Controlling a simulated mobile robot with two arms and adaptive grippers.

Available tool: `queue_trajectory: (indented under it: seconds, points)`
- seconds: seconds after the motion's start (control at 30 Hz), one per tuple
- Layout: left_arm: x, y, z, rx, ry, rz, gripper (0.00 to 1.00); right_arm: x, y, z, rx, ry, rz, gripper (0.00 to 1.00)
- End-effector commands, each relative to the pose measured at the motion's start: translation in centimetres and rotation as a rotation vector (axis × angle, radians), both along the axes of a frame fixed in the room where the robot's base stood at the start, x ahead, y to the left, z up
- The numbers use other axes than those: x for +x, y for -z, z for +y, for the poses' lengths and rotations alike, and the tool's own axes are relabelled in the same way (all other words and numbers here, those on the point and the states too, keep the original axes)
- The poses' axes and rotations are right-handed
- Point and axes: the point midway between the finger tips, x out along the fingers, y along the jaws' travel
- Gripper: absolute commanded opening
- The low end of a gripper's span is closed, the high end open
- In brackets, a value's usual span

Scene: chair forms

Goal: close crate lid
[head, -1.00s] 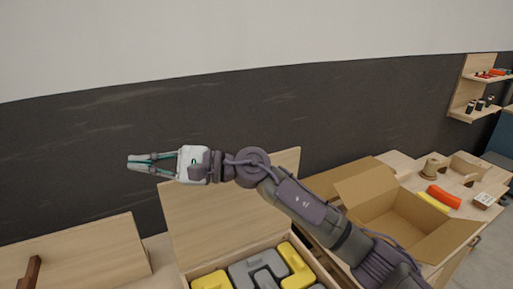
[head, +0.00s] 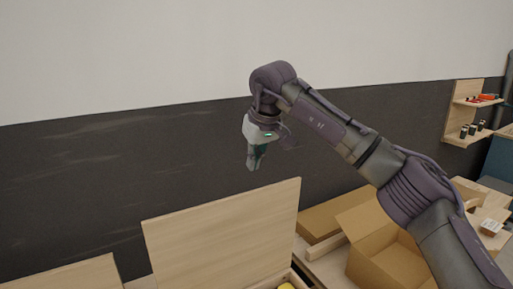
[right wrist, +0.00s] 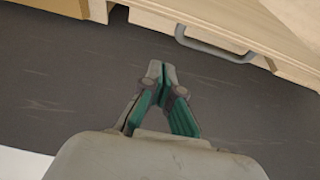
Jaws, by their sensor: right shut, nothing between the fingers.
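The crate lid (head: 228,236) is a light wooden panel that stands raised, open, at the back of the wooden crate. Only a small part of the crate (head: 276,284) shows at the bottom edge, with a bit of a yellow piece inside. My right gripper (head: 251,168) hangs fingers-down in the head view, above the lid's top edge and apart from it. Its fingers are shut and empty; in the right wrist view the fingertips (right wrist: 161,66) meet. My left gripper is not in view.
An open cardboard box (head: 385,259) stands right of the crate on the bench. Another wooden panel (head: 75,275) is at the lower left. A dark wall band (head: 100,170) lies behind. A wall shelf (head: 470,110) is at the far right. A grey handle (right wrist: 215,50) shows in the wrist view.

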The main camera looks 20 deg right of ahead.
Motion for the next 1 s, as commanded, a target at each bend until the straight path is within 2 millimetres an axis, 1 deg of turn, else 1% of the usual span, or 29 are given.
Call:
queue_trajectory:
  seconds: [0.03, 0.2, 0.3, 0.5, 0.63, 1.0]
  points:
    - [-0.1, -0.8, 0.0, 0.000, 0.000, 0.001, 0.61, 0.4, 0.9, 0.1, 0.000, 0.000, 0.005, 0.00]
    - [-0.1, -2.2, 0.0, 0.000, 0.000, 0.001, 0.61, 1.5, 4.0, 0.3, 0.001, -0.002, 0.003, 0.00]
    - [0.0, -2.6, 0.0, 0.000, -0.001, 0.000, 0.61, 0.0, 3.8, 0.0, 0.002, -0.003, -0.003, 0.00]
    - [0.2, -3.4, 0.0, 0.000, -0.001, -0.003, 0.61, -1.8, 4.0, -0.3, 0.001, -0.002, 0.000, 0.00]
    - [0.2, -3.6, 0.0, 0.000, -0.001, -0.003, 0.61, -2.3, 4.1, -0.4, 0.002, -0.001, -0.001, 0.00]
    - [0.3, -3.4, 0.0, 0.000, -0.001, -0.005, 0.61, -2.4, 4.2, -0.4, 0.003, -0.001, -0.002, 0.00]
